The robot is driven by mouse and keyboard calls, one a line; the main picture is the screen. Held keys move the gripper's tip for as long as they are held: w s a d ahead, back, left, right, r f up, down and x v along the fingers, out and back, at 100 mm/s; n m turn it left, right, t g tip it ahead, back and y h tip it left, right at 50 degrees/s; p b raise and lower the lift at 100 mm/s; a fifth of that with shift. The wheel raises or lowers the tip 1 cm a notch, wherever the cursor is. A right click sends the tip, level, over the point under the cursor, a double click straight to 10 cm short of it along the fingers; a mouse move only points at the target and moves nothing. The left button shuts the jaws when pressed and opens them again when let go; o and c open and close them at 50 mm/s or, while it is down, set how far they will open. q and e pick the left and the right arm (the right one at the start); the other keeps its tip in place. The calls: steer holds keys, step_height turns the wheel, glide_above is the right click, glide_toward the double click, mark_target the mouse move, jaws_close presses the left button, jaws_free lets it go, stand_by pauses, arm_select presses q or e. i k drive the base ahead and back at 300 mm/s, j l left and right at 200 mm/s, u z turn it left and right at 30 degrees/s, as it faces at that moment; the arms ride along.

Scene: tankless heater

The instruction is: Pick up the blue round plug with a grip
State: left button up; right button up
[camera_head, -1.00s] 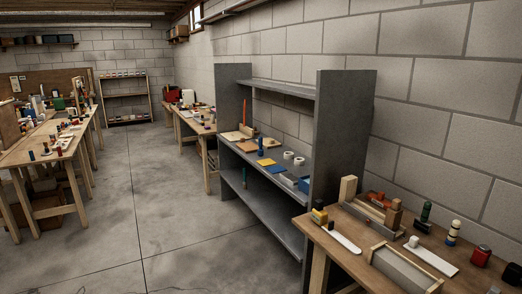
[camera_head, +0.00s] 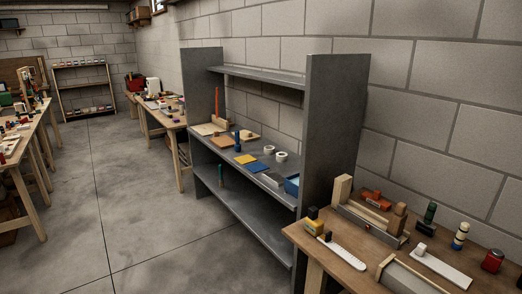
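A small upright blue piece (camera_head: 237,142) stands on the middle board of the grey shelf unit (camera_head: 333,140). It looks like the blue plug with a grip, but it is too small to make out its shape. A tan board lies just behind it, and a yellow flat piece (camera_head: 245,159) lies in front. Neither of my grippers is in view.
A wooden table (camera_head: 350,262) with blocks, a red jar (camera_head: 492,260) and white strips stands at the front right. White rolls (camera_head: 281,157) and a blue bin (camera_head: 291,186) share the shelf. More tables stand behind and left. The concrete floor (camera_head: 150,220) is clear.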

mark_target(237, 146)
steer(key=i+j+u, duration=0.35)
steer(key=i, duration=0.5)
steer(key=i+u, duration=0.4)
steer(key=i, duration=0.5)
